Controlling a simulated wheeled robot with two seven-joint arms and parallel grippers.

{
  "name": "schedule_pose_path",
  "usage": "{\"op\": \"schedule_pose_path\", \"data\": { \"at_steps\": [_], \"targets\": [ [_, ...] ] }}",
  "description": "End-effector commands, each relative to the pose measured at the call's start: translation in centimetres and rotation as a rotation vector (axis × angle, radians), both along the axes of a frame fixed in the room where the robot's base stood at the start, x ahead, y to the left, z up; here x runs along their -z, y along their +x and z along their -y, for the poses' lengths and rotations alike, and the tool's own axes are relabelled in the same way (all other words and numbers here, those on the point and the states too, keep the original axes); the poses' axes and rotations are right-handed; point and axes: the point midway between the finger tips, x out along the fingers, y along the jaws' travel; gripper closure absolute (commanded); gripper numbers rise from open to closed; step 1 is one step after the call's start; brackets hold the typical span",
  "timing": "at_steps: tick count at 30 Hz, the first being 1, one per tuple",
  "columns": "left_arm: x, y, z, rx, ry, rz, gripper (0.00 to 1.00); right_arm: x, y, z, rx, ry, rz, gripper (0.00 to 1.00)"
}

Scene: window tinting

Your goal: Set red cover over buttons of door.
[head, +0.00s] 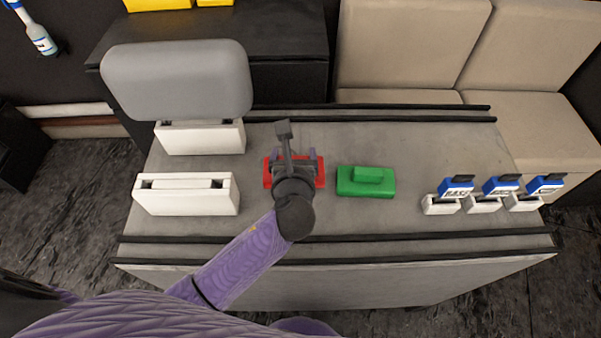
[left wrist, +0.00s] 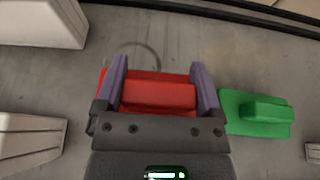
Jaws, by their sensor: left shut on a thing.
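The red cover (head: 319,172) is on or just above the grey table, left of a green block-shaped piece. My left gripper (head: 295,156) is over it, seen from above, and hides its middle. In the left wrist view the two purple fingers of my left gripper (left wrist: 160,88) are shut on the raised middle part of the red cover (left wrist: 158,95). I cannot tell whether the cover touches the table. The door and its buttons are not in view. My right gripper is not in view.
A green piece (head: 350,188) stands close right of the red cover. White holders (head: 187,204) are at left, one bearing a grey panel (head: 178,80). Black rails (head: 420,240) edge the grey table (head: 400,150). A beige sofa (head: 405,45) is behind.

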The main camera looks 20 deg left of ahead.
Motion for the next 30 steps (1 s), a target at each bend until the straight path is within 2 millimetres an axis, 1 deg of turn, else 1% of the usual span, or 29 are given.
{"op": "schedule_pose_path", "data": {
  "at_steps": [1, 5, 6, 11, 15, 16, 17, 23, 26, 29, 30],
  "targets": [
    [1.2, 0.0, 0.0, 0.000, -0.001, -0.003, 0.82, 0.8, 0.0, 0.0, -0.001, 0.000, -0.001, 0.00],
    [3.7, -0.1, 0.0, 0.000, -0.002, -0.004, 0.82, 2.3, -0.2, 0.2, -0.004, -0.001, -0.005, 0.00],
    [3.9, -0.1, 0.0, 0.000, -0.002, -0.004, 0.82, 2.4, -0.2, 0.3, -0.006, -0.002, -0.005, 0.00],
    [3.4, 0.0, 0.0, 0.000, -0.001, -0.001, 0.82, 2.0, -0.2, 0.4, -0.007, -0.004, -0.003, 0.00],
    [3.8, 0.0, 0.0, 0.000, 0.000, -0.001, 0.82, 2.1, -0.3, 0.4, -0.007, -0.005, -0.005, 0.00],
    [3.7, 0.0, 0.0, 0.000, 0.000, -0.001, 0.06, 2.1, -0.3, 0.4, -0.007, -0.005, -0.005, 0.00],
    [3.7, 0.0, 0.0, 0.000, 0.000, -0.001, 0.00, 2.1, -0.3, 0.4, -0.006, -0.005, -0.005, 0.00],
    [3.7, 0.0, 0.0, 0.000, -0.001, -0.001, 0.00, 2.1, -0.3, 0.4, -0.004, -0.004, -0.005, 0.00],
    [3.2, -0.1, 0.1, 0.000, -0.002, 0.000, 0.00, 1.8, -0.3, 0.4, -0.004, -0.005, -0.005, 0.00],
    [2.6, -1.4, 0.5, 0.003, -0.001, -0.001, 0.00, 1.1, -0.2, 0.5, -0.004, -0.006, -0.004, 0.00],
    [2.2, -2.1, 0.6, 0.001, -0.001, -0.002, 0.00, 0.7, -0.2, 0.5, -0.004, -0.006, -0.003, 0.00]
  ]
}}
